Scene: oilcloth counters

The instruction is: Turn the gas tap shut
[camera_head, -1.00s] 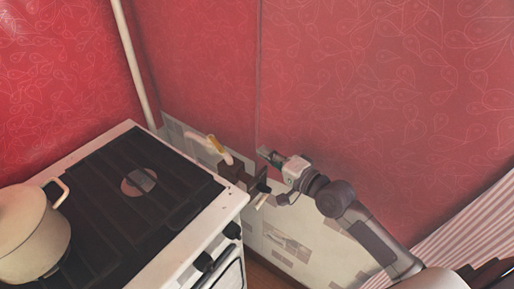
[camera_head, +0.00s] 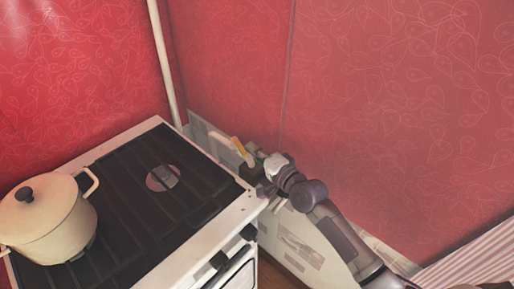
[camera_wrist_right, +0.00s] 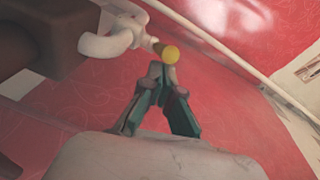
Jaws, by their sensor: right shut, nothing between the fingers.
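The gas tap's yellow handle (camera_head: 239,146) stands beside the stove's far right corner, close to the red wall. In the right wrist view the yellow end (camera_wrist_right: 171,53) shows just past my fingertips, with the white pipe (camera_wrist_right: 112,42) to its left. My right gripper (camera_head: 257,166) is beside the tap, on its right in the head view. In the wrist view its fingers (camera_wrist_right: 163,70) are shut at the tips with nothing between them. The tips are very near the yellow end; I cannot tell whether they touch it. My left gripper is not in view.
The stove (camera_head: 150,205) fills the lower left, with a cream lidded pot (camera_head: 48,222) on it. A brown block (camera_wrist_right: 45,45) lies left of the pipe in the wrist view. A pale vertical pipe (camera_head: 163,65) runs up the wall corner. A ribbed radiator (camera_head: 480,262) is at lower right.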

